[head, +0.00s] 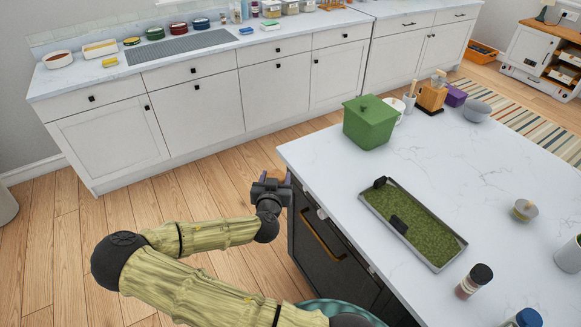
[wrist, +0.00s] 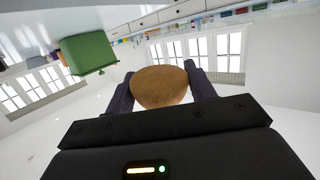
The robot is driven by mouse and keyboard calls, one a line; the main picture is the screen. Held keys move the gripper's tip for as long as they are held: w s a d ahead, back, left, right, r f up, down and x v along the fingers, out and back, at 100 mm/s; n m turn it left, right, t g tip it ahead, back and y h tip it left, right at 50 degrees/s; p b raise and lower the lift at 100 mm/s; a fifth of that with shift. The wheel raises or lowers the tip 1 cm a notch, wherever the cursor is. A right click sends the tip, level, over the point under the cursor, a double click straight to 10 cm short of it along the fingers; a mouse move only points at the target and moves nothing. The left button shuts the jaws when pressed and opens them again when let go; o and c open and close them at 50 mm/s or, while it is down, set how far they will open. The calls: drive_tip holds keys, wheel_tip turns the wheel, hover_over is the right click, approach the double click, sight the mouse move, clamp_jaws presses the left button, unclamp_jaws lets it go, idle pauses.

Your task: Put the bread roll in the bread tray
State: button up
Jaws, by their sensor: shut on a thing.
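In the wrist view the bread roll (wrist: 161,88), brown and rounded, sits between the two dark fingers of my gripper (wrist: 158,73). The fingers are shut on it from both sides. In the head view my gripper (head: 271,182) is beside the left corner of the white island, in front of its dark front; the roll cannot be made out there. A shallow grey tray (head: 452,258) with a green bed and two black pieces lies on the island, right of my gripper. It looks like the bread tray, but I cannot tell for sure.
A green lidded box (head: 369,124) stands on the island (head: 335,165) behind the tray. A dark-capped jar (head: 474,281) and a small bowl (head: 524,210) stand to the right. A dark door with a brass handle (head: 322,234) is below the island top. White cabinets line the back.

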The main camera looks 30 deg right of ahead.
drive_tip(key=s+a+n+t+y+p, duration=0.2)
drive_tip(key=a+n+y+p, duration=0.4)
drive_tip(key=a+y+p, duration=0.2)
drive_tip(key=shift+s+a+f+t+p, duration=0.3)
drive_tip(key=shift+s+a+f, duration=0.1)
drive_tip(key=shift+a, duration=0.75)
drive_tip(key=shift+w+d, duration=0.1)
